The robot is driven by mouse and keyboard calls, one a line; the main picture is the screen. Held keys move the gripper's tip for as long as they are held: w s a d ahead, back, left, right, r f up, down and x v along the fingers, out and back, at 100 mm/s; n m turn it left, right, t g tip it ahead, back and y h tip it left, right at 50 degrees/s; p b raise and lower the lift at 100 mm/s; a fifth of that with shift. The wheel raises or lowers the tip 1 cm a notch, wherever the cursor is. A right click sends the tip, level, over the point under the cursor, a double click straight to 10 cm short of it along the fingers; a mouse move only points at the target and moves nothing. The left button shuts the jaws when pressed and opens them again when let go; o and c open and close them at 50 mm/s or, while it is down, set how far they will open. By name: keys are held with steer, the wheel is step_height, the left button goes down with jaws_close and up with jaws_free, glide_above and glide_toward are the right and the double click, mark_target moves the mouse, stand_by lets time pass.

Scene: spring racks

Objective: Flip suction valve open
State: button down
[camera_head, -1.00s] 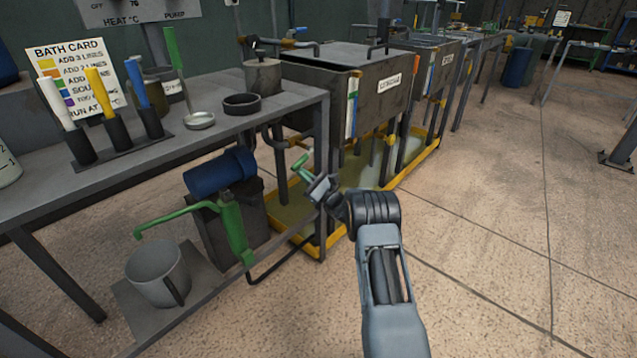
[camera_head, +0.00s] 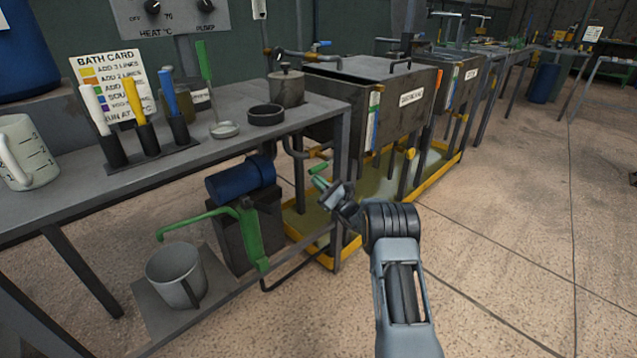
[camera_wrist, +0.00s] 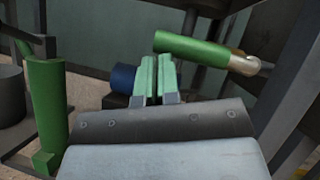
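The suction valve appears to be the green handle (camera_wrist: 205,52) on a pale metal stem at the upper right of the wrist view. It lies nearly level, its free end pointing left. In the head view, a small green handle (camera_head: 318,168) shows beside the tank's lower pipework. My gripper (camera_wrist: 157,78) has two pale green finger pads close together with only a thin dark gap. They appear empty and sit below and left of the handle's free end. In the head view, my gripper (camera_head: 322,184) is just below the handle; contact cannot be told.
A green hand lever and post (camera_head: 247,230), blue cylinder (camera_head: 240,180) and grey mug (camera_head: 175,275) stand under the bench (camera_head: 225,150). A grey tank (camera_head: 385,85) stands over a yellow-edged tray (camera_head: 345,250). Table legs and pipes crowd the handle. Floor at right is clear.

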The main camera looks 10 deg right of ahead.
steer(key=shift+a+r, duration=0.1)
steer(key=shift+a, duration=0.05)
steer(key=s+d+f, duration=0.5)
steer(key=s+f, duration=0.3)
steer(key=f, duration=0.2)
steer(key=s+a+r+n+g+h+p, duration=0.1)
steer(key=s+a+r+n+g+p, duration=0.4)
steer(key=r, duration=0.4)
steer(key=s+a+r+n+g+p, duration=0.3)
steer(key=s+a+r+g+p, duration=0.25)
steer(key=r, duration=0.35)
steer(key=s+a+r+n+g+h+p, duration=0.1)
steer(key=s+a+r+n+g+p, duration=0.4)
steer(key=r, duration=0.5)
steer(key=s+d+r+n+t+h+p, duration=0.1)
steer(key=s+d+r+n+h+p, duration=0.3)
steer(key=s+r+h+p, duration=0.3)
steer(key=s+d+r+n+h+p, duration=0.5)
steer(key=s+r+h+p, duration=0.2)
steer(key=s+r+p, duration=0.2)
step_height(320, 180, up, 2)
steer(key=p, duration=0.3)
steer(key=shift+r+t+h, duration=0.2)
steer(key=shift+t+h, duration=0.15)
steer(key=shift+h, duration=0.05)
steer(key=shift+s+a, duration=0.1)
